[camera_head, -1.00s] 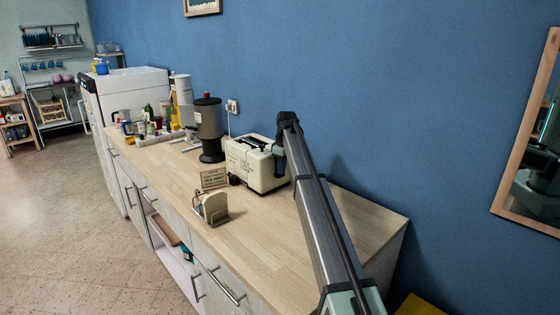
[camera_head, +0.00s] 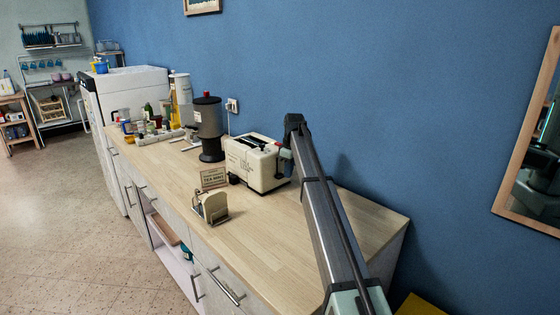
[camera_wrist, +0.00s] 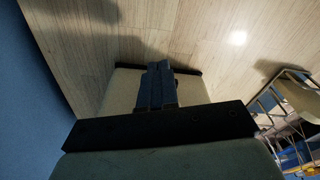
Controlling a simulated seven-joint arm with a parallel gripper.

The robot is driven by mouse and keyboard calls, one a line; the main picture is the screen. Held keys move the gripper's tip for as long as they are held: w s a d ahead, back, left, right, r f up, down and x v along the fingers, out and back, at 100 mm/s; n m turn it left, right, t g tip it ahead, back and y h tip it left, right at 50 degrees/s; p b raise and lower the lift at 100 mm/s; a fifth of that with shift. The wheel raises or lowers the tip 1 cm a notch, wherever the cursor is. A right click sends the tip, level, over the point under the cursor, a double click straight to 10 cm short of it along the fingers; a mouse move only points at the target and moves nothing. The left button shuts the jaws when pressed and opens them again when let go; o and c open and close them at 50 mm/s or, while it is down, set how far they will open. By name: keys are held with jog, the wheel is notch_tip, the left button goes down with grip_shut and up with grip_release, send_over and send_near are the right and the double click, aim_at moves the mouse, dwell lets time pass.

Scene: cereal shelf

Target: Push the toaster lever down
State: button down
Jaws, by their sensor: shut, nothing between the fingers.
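The cream toaster (camera_head: 255,165) stands on the wooden counter against the blue wall, with dark slots on top. My gripper (camera_head: 286,158) is at the toaster's right end in the head view, partly hidden behind my arm. The wrist view shows my gripper (camera_wrist: 157,85) with its dark fingers shut together and nothing between them. A pale body with dark edges, apparently the toaster (camera_wrist: 122,90), lies beneath and around the fingers. I cannot tell whether the fingers touch the toaster.
A dark cylindrical dispenser (camera_head: 208,130) stands left of the toaster. A small sign (camera_head: 213,178) and a cream holder (camera_head: 211,207) stand in front. Bottles and jars crowd the counter's far left. The counter (camera_head: 270,235) is clear at the front right.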

notch_tip(320, 180, up, 14)
jog(key=d, duration=0.1)
jog(key=shift+s+d+f, duration=0.15)
jog(key=shift+s+f, duration=0.05)
jog(key=shift+s, duration=0.15)
dwell(1.2)
